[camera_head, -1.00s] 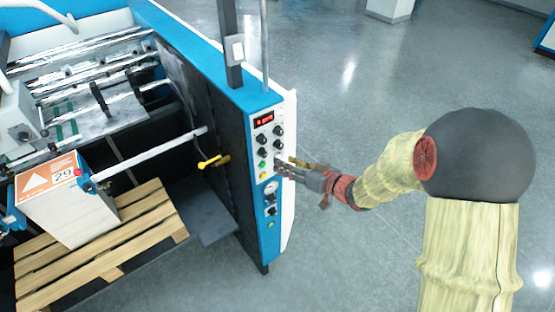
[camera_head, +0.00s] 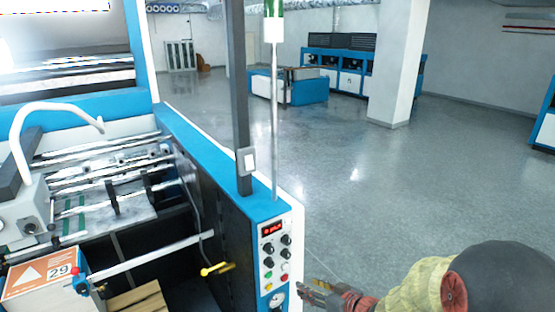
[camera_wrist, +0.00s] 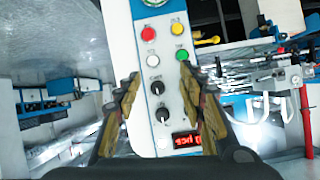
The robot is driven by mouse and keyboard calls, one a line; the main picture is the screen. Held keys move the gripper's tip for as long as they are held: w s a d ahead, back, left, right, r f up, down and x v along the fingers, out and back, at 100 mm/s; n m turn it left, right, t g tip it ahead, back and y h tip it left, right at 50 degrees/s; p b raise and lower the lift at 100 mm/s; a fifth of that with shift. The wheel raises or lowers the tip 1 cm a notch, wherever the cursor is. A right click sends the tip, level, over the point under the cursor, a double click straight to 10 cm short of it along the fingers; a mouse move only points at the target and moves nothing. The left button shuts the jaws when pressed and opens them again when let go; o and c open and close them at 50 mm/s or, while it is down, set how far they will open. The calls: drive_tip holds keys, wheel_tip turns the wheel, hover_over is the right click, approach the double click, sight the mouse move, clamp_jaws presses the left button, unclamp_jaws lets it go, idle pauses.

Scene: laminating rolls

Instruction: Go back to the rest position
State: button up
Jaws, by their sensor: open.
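My gripper (camera_head: 312,290) is at the lower right of the head view, just right of the machine's control panel (camera_head: 270,248). In the wrist view my gripper (camera_wrist: 158,88) is open, its two fingers on either side of the panel with nothing between them. The panel (camera_wrist: 148,60) carries black knobs, a red digital display (camera_wrist: 186,139), a red button (camera_wrist: 148,33), a green button (camera_wrist: 181,56) and a yellow button (camera_wrist: 176,31). The fingertips appear apart from the panel, though the exact gap cannot be told.
The blue and grey laminating machine (camera_head: 205,135) fills the left, with a yellow-handled lever (camera_head: 216,268) and a dark upright post (camera_head: 240,100). Open grey floor (camera_head: 400,190) lies right, with a white pillar (camera_head: 397,65) beyond.

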drive_tip(key=s+d+f+m+g+h+b, duration=0.1)
drive_tip(key=s+d+f+h, duration=0.15)
drive_tip(key=d, duration=0.35)
drive_tip(key=s+d+f+m+g+h, duration=0.1)
drive_tip(key=d+f+h, duration=0.2)
drive_tip(key=d+h, duration=0.15)
drive_tip(key=s+d+m+g+h+b, duration=0.25)
drive_tip(key=s+d+b, duration=0.3)
drive_tip(key=s, duration=0.35)
drive_tip(key=s+a+f+y+b, duration=0.1)
drive_tip(key=s+a+b, duration=0.3)
drive_tip(key=s+b, duration=0.5)
drive_tip(key=s+a+f+y+b, duration=0.1)
drive_tip(key=s+a+b, duration=0.3)
drive_tip(key=s+b, duration=0.5)
drive_tip(key=f+b, duration=0.1)
drive_tip(key=b, duration=0.2)
drive_tip(key=shift+a+m, duration=0.15)
drive_tip(key=shift+m, duration=0.2)
drive_tip(key=shift+c, duration=0.8)
